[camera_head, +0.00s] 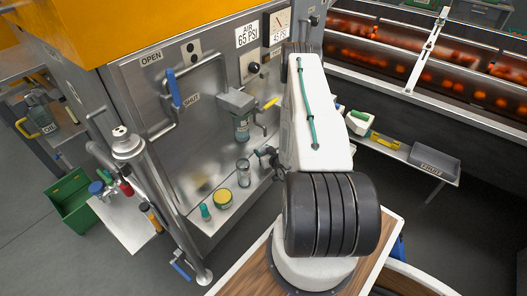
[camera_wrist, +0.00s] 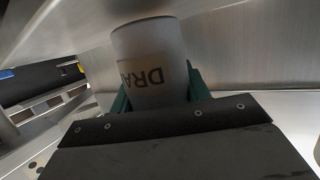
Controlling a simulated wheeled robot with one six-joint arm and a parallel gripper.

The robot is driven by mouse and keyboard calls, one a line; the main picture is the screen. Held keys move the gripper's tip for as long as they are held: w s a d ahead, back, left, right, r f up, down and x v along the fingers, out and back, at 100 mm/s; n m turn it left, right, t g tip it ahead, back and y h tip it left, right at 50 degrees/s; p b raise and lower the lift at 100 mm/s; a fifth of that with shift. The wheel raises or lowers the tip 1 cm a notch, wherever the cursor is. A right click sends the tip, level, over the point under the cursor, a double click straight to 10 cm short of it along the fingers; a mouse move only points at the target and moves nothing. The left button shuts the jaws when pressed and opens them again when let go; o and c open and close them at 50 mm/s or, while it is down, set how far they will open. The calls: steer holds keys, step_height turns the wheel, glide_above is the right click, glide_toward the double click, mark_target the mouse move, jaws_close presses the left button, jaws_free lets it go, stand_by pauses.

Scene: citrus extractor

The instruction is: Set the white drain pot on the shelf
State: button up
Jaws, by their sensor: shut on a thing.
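The white drain pot (camera_wrist: 148,42) fills the upper middle of the wrist view. Part of a label reading "DRA" shows upside down on its side. My gripper (camera_wrist: 157,90) is shut on it, with a green finger on each side. Brushed steel surfaces are close behind and beside the pot. Whether its base touches anything is hidden. In the head view my white arm hides much of the area in front of the machine. A steel ledge (camera_head: 232,208) runs along the foot of the machine panel, with a pale cup (camera_head: 244,172) near my arm.
A yellow tin (camera_head: 222,198) and a small green bottle (camera_head: 205,211) stand on the ledge. A blue-handled lever (camera_head: 173,88) and a steel pipe (camera_head: 155,190) stick out at the left. A grey fruit tray (camera_head: 435,160) is on a low bench at the right.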

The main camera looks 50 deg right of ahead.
steer(key=shift+f, duration=0.4)
stand_by(0.4)
steer(key=o, duration=1.1)
steer(key=shift+c, duration=0.2)
steer(key=shift+s, duration=0.1)
steer(key=v, duration=0.7)
steer(key=shift+s+a+r, duration=0.1)
steer(key=shift+s+r, duration=0.05)
steer(key=shift+s, duration=0.15)
